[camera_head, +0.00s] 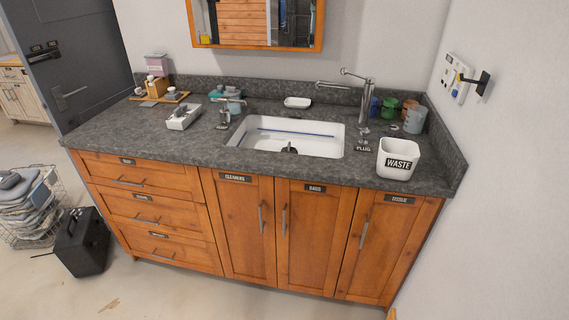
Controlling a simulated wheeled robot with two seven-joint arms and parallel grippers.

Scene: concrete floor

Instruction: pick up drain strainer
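A white rectangular sink (320,147) is set into the dark grey countertop. A small dark object (289,150) sits low at its front middle, around where a drain could be. It may be the drain strainer, but it is too small to tell. A small metal piece (363,133) stands on the counter right of the sink, just behind a label reading PLUG (363,148). I cannot tell whether this piece is a plug or a strainer. Neither of my grippers is in view.
A chrome faucet (365,98) rises behind the sink's right end. A white WASTE bin (398,159) stands at front right, with coloured cups (389,107) behind it. A white caddy (183,117) is left. A black case (81,243) and wire basket (52,225) are on the floor.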

